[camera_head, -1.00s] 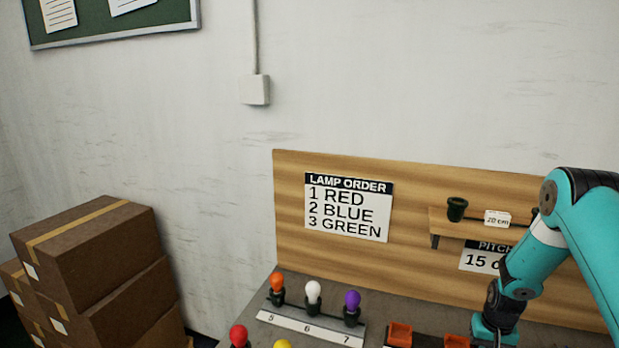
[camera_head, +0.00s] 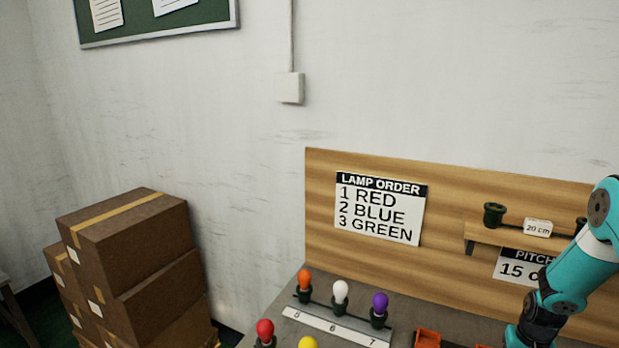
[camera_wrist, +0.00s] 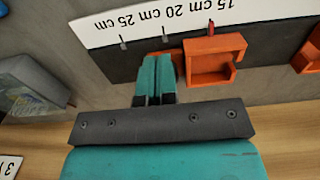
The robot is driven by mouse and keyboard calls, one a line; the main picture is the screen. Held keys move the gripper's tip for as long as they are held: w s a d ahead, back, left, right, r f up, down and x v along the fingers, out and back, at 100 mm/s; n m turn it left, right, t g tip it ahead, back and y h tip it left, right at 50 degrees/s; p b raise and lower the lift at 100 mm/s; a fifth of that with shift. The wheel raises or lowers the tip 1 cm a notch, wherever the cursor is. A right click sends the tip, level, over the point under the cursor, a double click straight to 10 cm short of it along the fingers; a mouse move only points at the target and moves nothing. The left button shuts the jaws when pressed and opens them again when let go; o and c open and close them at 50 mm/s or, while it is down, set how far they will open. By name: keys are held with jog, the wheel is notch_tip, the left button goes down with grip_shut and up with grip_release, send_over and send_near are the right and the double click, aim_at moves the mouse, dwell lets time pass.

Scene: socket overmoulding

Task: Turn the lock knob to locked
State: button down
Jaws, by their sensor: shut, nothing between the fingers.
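My gripper (camera_wrist: 155,68) is shut and empty in the wrist view. Its teal fingers lie together just left of an orange open-sided block (camera_wrist: 213,62) and overlap part of a smaller orange piece behind them. The block is beside a dark strip with a white scale (camera_wrist: 150,22) marked 15, 20 and 25 cm. A small red marker (camera_wrist: 211,28) stands at the 15 cm mark. I cannot make out the lock knob for certain in either view. The gripper's fingers are out of the head view.
An orange holder (camera_head: 428,338) shows at the bottom edge of the head view. Coloured lamps stand by a numbered strip (camera_head: 337,327) to its left. A wooden backboard (camera_head: 450,215) with a shelf (camera_head: 485,233) rises behind. Boxes (camera_head: 135,245) are stacked at left.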

jog(key=shift+w+a+f+b, duration=0.1)
jog(key=shift+a+f+b, duration=0.2)
jog(key=shift+f+b, duration=0.3)
dwell(0.3)
jog(key=shift+s+a, duration=0.15)
jog(key=shift+s, duration=0.15)
notch_tip(320, 180, up, 6)
jog(key=p, duration=0.4)
jog(key=shift+d, duration=0.2)
jog(key=shift+r, duration=0.1)
